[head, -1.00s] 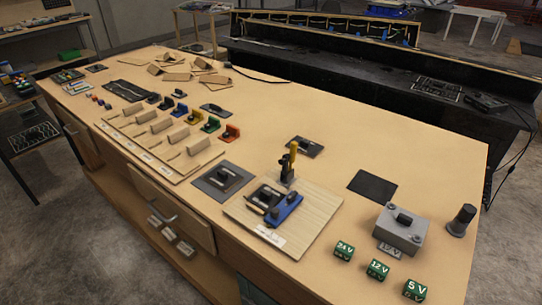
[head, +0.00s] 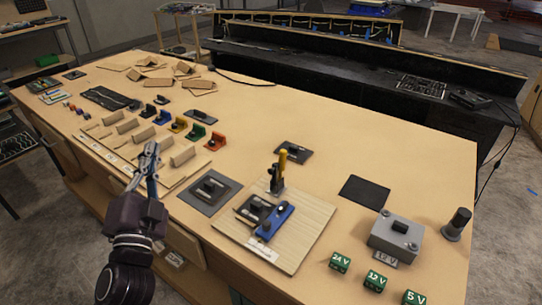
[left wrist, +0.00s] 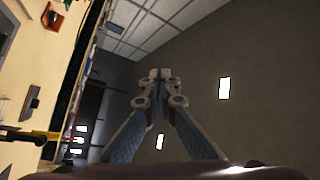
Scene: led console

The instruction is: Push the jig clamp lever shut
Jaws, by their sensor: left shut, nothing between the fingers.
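The jig clamp stands at the back of a light wooden board (head: 300,240) in the head view. Its lever (head: 281,166) has a yellow grip and points upright. A blue block (head: 274,222) and a dark part lie on the board in front of the clamp. My left gripper (head: 152,147) is shut and empty, raised over the table's front edge, left of the board and apart from the lever. In the left wrist view its fingertips (left wrist: 160,74) meet, and a yellow-handled item shows at the left edge. My right gripper is not in view.
A dark grey pad (head: 210,192) with a part lies left of the board. Green voltage blocks (head: 376,281) and a grey box (head: 397,236) stand to the right. Coloured clips (head: 216,140) and wooden holders stand at the left. The table behind the clamp is mostly clear.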

